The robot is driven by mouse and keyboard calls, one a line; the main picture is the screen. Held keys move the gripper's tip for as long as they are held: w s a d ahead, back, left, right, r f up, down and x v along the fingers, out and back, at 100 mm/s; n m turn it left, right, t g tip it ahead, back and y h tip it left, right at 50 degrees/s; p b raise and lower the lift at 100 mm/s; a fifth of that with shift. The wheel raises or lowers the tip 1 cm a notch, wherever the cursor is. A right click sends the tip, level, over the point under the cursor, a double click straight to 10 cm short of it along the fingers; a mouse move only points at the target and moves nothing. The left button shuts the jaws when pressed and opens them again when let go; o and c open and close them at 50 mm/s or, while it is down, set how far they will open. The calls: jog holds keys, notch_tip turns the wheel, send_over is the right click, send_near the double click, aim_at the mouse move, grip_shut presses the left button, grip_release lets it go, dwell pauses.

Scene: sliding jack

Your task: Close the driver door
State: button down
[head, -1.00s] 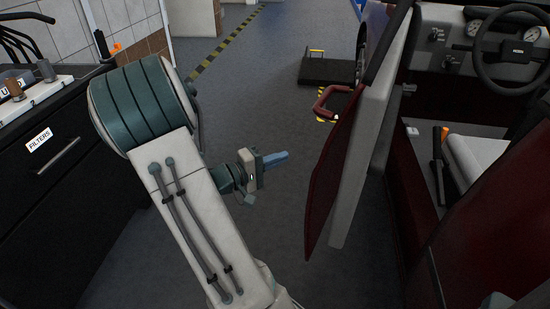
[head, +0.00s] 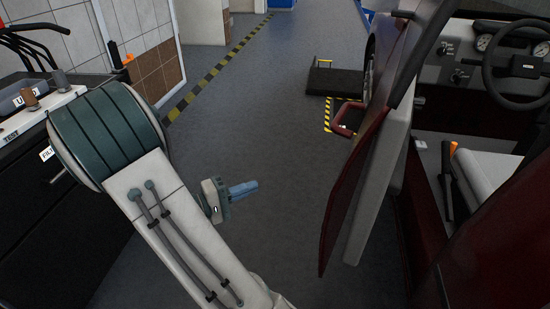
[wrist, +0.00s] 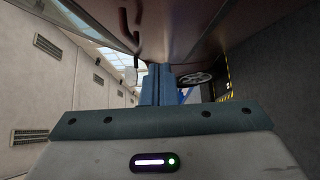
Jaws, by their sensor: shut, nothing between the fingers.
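The driver door (head: 363,170) of the dark red vehicle stands open in the head view, its outer face toward my arm and its pale inner panel toward the cabin. In the wrist view the shut fingers (wrist: 158,84) point at a red-brown body surface (wrist: 215,28), with a dark handle-like shape near the top; I cannot tell the exact distance.
The cabin holds a steering wheel (head: 520,62), a pale seat (head: 487,172) and a lever. A black workbench (head: 40,215) stands at the left. A dark low platform (head: 335,80) lies on the floor ahead. The grey floor between bench and door is clear.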

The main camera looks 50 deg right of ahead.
jog(key=d+r+m+t+y+p, duration=0.1)
jog(key=d+r+m+y+p, duration=1.05)
jog(key=d+r+p, duration=1.6)
jog(key=shift+m, duration=0.45)
jog(key=s+f+p, duration=0.1)
jog(key=s+f, duration=0.1)
jog(key=f, duration=0.1)
jog(key=s+d+f+p, duration=0.1)
jog(key=s+f+p, duration=0.1)
jog(key=f, duration=0.1)
jog(key=s+f+p, duration=0.2)
jog(key=s+f, duration=0.1)
jog(key=shift+d, duration=0.25)
jog(key=shift+s+d, duration=0.15)
jog(key=shift+s, duration=0.4)
jog(key=shift+s+f, duration=0.1)
